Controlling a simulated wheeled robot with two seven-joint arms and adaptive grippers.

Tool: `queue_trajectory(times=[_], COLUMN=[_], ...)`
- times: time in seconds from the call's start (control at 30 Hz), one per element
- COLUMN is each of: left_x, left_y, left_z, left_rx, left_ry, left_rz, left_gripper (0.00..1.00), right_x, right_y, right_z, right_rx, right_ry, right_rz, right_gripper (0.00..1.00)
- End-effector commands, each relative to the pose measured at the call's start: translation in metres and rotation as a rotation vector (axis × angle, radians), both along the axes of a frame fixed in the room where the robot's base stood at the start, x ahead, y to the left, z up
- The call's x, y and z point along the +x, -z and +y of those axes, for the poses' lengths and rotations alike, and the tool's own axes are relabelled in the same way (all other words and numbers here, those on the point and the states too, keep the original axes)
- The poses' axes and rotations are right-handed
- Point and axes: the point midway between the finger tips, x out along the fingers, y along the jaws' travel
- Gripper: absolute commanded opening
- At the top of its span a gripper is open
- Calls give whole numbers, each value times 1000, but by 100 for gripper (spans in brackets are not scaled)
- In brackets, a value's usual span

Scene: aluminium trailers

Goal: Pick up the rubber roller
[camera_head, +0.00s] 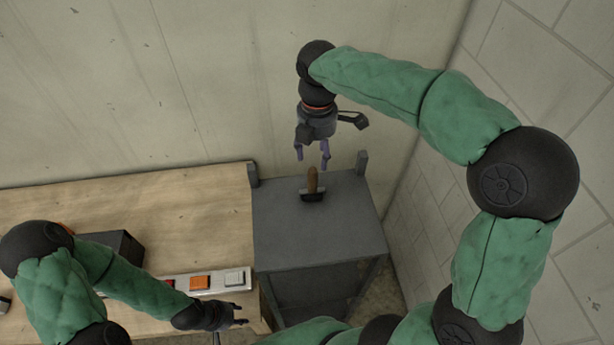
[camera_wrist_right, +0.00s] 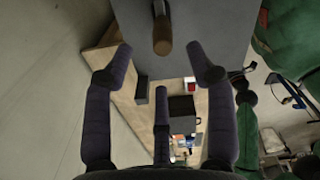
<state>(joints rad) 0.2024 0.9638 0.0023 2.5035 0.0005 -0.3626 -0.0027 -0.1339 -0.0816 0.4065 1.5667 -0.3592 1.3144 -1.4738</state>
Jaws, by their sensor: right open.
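The rubber roller (camera_head: 312,182) stands on the grey side table, its brown wooden handle pointing up and its dark roller end at the bottom. My right gripper (camera_head: 311,159) is open and empty just above the handle, fingers pointing down. In the right wrist view the roller's handle (camera_wrist_right: 162,38) shows at the top centre, between the spread purple fingers (camera_wrist_right: 162,80) and apart from them. My left gripper (camera_head: 238,314) is low over the front right edge of the wooden bench, away from the roller; its fingers are too small to read.
The grey side table (camera_head: 285,240) has two upright posts at its back corners and is otherwise clear. The wooden bench (camera_head: 190,215) adjoins it on the left, with a dark box (camera_head: 122,245) and a switch strip (camera_head: 218,282). Walls stand behind and at right.

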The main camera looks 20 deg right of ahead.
Motion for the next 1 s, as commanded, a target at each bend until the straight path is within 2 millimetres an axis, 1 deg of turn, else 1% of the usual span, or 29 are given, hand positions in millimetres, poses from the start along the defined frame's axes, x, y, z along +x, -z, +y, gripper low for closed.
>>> queue_trajectory(times=[0.1,0.2,0.3,0.47,0.67,0.8,1.0], left_x=[-1,-1,0,0,0,0,0], left_y=[-1,-2,-2,-4,-12,-13,-13], left_z=[0,0,0,0,0,0,0], left_rx=[0,0,0,0,0,0,0], left_ry=[1,0,0,0,0,0,0], left_rz=[2,1,0,0,0,0,0], left_gripper=[40,40,40,40,40,40,40], right_x=[-1,0,0,0,2,3,3], right_y=[20,33,43,51,77,93,98], right_z=[0,0,0,1,7,7,7], right_rx=[-1,-2,-1,0,0,0,0], right_ry=[1,1,0,0,1,1,1], right_rz=[5,4,3,3,6,3,1], right_gripper=[56,56,56,56,56,56,56])
